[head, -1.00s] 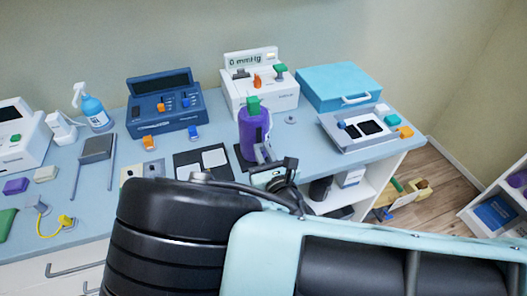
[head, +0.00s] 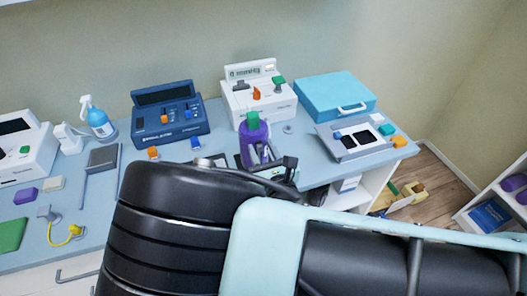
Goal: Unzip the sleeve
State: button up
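The sleeve appears to be the purple upright cylinder (head: 247,139) on the table, in the middle of the head view. A green block (head: 252,120) sits at its top. My gripper (head: 266,154) is in front of the sleeve's lower part, small and dark against it. My own arm hides the sleeve's base and much of the gripper. I cannot tell whether the fingers touch the sleeve or how far apart they are. No zipper line can be made out.
A blue console (head: 168,137) stands left of the sleeve, and a white pressure unit (head: 285,104) stands close behind it. A light-blue case (head: 335,92) and a grey panel (head: 352,141) are to the right. A spray bottle (head: 99,120) is at the left.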

jog(key=shift+s, duration=0.15)
jog(key=p+v, duration=0.2)
jog(key=v, duration=1.5)
jog(key=shift+p, duration=0.3)
jog(key=shift+d, duration=0.1)
jog(key=w+d+r+m+g+h+b, duration=0.2)
jog(key=d+r+m+h, duration=0.3)
jog(key=d+m+h, duration=0.55)
jog(key=s+d+r+m+g+h+b, duration=0.2)
jog(key=s+d+m+g+h, duration=0.35)
jog(key=m+g, duration=0.5)
jog(key=s+a+r+m+g+y+b, duration=0.1)
jog(key=s+a+r+m+g+y, duration=0.1)
jog(key=a+r+m+y, duration=0.1)
jog(key=s+a+r+m+g+y+b, duration=0.1)
jog(key=a+r+m+g+y, duration=0.2)
jog(key=a+m+y, duration=0.3)
jog(key=m+y, duration=0.1)
jog(key=y, duration=0.1)
jog(key=shift+s+r+y, duration=0.3)
jog(key=shift+s, duration=0.1)
